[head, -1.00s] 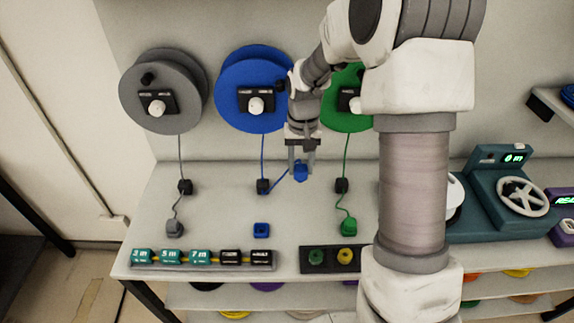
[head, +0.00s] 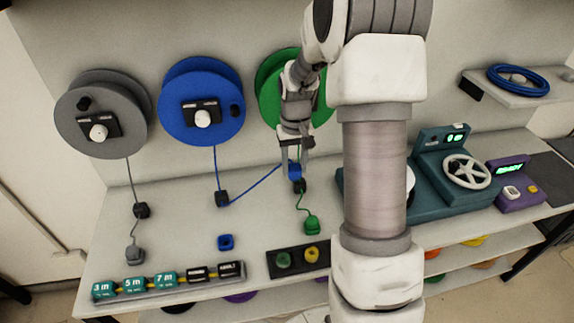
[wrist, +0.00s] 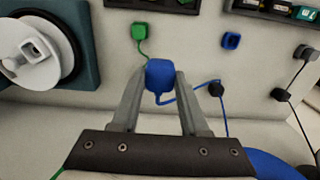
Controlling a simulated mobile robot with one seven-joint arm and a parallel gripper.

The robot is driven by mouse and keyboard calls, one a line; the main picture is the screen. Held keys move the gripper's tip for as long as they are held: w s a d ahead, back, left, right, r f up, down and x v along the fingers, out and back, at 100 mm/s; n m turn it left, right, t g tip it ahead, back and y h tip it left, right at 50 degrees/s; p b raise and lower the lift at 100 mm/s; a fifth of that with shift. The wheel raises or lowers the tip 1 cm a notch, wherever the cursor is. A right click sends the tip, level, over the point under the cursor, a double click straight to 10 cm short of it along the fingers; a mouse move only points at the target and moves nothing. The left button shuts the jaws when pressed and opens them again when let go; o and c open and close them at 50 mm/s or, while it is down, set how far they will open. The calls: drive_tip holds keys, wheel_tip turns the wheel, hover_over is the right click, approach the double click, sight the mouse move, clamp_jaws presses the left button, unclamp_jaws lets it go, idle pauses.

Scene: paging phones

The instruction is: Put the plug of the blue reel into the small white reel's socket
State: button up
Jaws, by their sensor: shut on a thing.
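My gripper (head: 293,164) is shut on the blue plug (wrist: 158,74), which sits between its fingertips in the wrist view. The plug's blue cord runs back through a black guide block (head: 222,198) up to the blue reel (head: 178,112) on the back wall. In the head view the gripper is above the bench, in front of the green reel's cord. The small white reel (wrist: 30,72) shows at the upper left of the wrist view, with a square white socket (wrist: 36,48) on its face. In the head view my arm hides most of it.
The green plug (head: 311,225) and black guide block (head: 299,187) are close to my gripper. A blue square socket (head: 225,242) is on the bench. A black holder (head: 283,262) and a teal machine with a handwheel (head: 467,171) stand further right. The grey reel (head: 92,128) hangs left.

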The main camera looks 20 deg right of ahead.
drive_tip(key=shift+d, duration=0.1)
drive_tip(key=s+d+p, duration=0.1)
drive_tip(key=s+d, duration=0.1)
drive_tip(key=d, duration=1.9)
drive_tip(key=shift+s+d+p, duration=0.35)
drive_tip(key=shift+s+p, duration=0.05)
drive_tip(key=s+d+p, duration=0.1)
drive_tip(key=d+p, duration=0.1)
drive_tip(key=d, duration=1)
drive_tip(key=shift+s, duration=0.25)
drive_tip(key=a+b, duration=0.2)
drive_tip(key=a, duration=0.5)
drive_tip(key=shift+w+f, duration=0.3)
drive_tip(key=shift+w, duration=0.15)
idle(0.5)
drive_tip(key=shift+d+f+b, duration=0.1)
drive_tip(key=shift+f+b, duration=1.75)
drive_tip(key=shift+f, duration=0.7)
